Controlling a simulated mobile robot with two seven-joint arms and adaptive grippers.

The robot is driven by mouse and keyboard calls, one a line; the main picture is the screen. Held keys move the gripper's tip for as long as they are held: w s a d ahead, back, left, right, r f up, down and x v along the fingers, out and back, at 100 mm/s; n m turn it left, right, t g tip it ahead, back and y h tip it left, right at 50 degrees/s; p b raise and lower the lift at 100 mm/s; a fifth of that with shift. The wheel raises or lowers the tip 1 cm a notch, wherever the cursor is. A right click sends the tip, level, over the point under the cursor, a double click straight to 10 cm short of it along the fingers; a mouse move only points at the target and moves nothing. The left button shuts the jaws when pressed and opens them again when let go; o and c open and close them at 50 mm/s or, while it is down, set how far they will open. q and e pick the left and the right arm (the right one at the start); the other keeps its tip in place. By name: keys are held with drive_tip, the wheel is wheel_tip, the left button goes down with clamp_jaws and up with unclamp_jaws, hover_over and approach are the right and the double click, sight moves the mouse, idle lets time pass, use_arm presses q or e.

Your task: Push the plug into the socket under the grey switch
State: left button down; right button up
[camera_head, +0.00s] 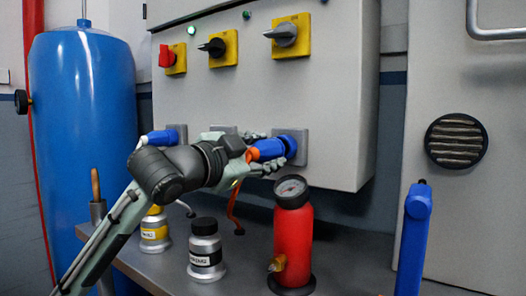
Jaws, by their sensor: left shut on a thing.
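The grey switch (286,34) on its yellow plate is at the upper right of the grey cabinet. Below it is a socket with a grey mounting plate (303,149) and a blue front. An orange cable (233,203) hangs from the plug. The plug's front end is at or very near the blue socket; I cannot tell whether it is inside. The gripper fingers hide part of the plug. My right gripper is not in view.
Red (167,56) and black (212,47) switches are on the cabinet. A blue connector (160,137) is at the left socket. A red cylinder with a gauge (292,230) stands close below my gripper. Two jars (206,252) (155,232) stand on the bench.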

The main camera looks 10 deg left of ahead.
use_arm(q)
drive_tip(key=shift+r+p, duration=0.1)
drive_tip(key=shift+p, duration=0.4)
idle(0.9)
drive_tip(key=shift+w, duration=0.15)
drive_tip(key=shift+p, duration=0.3)
drive_tip(key=shift+w+d+p, duration=0.2)
drive_tip(key=shift+w+p, duration=0.15)
drive_tip(key=shift+p, duration=0.05)
drive_tip(key=shift+w+d+p, duration=0.25)
drive_tip(key=shift+w+p, duration=0.1)
drive_tip(key=shift+w, duration=0.3)
idle(0.5)
drive_tip(key=c, duration=0.7)
unclamp_jaws()
drive_tip(key=shift+c, duration=0.2)
drive_tip(key=shift+s, duration=0.1)
